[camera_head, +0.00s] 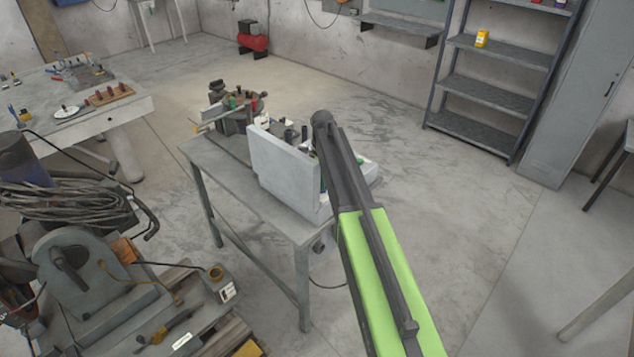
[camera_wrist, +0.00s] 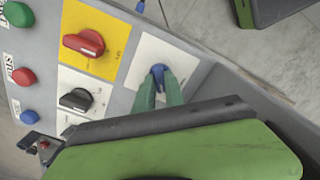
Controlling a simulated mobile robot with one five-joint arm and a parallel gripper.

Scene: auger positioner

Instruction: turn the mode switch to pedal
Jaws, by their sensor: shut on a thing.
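A grey control box (camera_head: 283,168) stands on a metal table, its panel facing away from the head view. In the wrist view its panel (camera_wrist: 205,68) carries a small blue switch knob (camera_wrist: 158,69) on a white plate (camera_wrist: 168,50). My gripper (camera_wrist: 160,82) has its green fingers closed on this blue knob. A black rotary switch (camera_wrist: 75,99) on a white plate and a red rotary switch (camera_wrist: 84,43) on a yellow plate sit to the left. The plate labels are too small to read, so I cannot tell which position the knob points to. My arm hides the gripper in the head view.
A green button (camera_wrist: 18,14), a red button (camera_wrist: 22,76) and a blue button (camera_wrist: 27,116) line the panel's left side. The table (camera_head: 225,172) also bears a machine (camera_head: 235,106). A motor unit (camera_head: 85,275) stands at lower left. The floor right of the table is clear.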

